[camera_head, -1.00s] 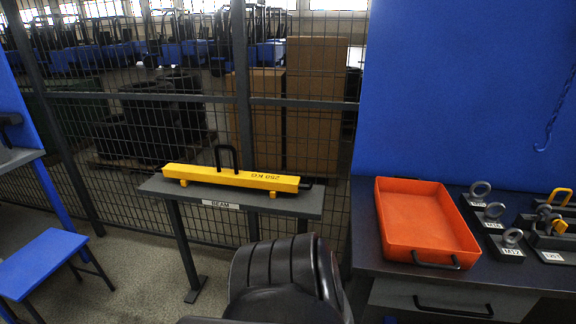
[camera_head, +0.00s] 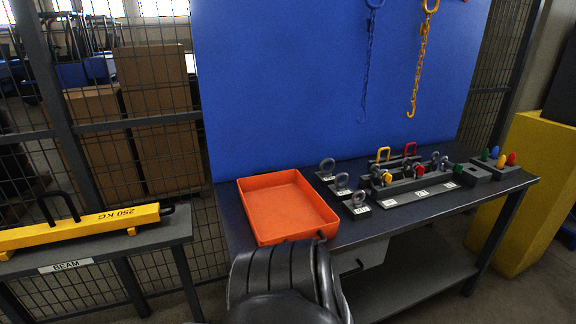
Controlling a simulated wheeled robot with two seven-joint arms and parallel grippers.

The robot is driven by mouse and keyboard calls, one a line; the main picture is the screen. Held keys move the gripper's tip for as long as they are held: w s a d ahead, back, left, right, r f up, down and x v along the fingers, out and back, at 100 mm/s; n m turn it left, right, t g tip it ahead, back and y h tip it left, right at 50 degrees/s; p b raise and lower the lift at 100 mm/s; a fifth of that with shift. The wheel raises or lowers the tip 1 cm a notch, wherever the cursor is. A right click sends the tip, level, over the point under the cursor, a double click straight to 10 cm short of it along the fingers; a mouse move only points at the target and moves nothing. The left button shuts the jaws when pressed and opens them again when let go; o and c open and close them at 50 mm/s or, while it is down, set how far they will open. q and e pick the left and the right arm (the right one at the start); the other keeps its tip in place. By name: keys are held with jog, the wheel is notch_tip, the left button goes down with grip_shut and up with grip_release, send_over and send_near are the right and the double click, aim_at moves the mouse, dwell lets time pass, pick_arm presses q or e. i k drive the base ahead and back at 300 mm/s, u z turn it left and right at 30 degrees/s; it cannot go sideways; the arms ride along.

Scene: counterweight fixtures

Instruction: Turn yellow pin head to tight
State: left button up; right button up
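A yellow pin head (camera_head: 387,178) shows at the front of a dark rack (camera_head: 410,183) on the workbench, near a yellow shackle bow (camera_head: 384,153). A red pin head (camera_head: 419,171) sits to its right. A second yellow knob (camera_head: 501,160) stands on a block at the bench's right end, among green, blue and red ones. Which yellow piece is the task's pin, and how tight it is, I cannot tell at this size.
An orange tray (camera_head: 289,239) sits at the bench's left, beside several grey eyebolts (camera_head: 342,181). A yellow beam (camera_head: 80,229) lies on a separate stand at left. Chains hang on the blue panel (camera_head: 300,80). A yellow bin (camera_head: 520,200) stands at right.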

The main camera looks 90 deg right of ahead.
aim_at(388, 178)
jog(key=z, duration=2.6)
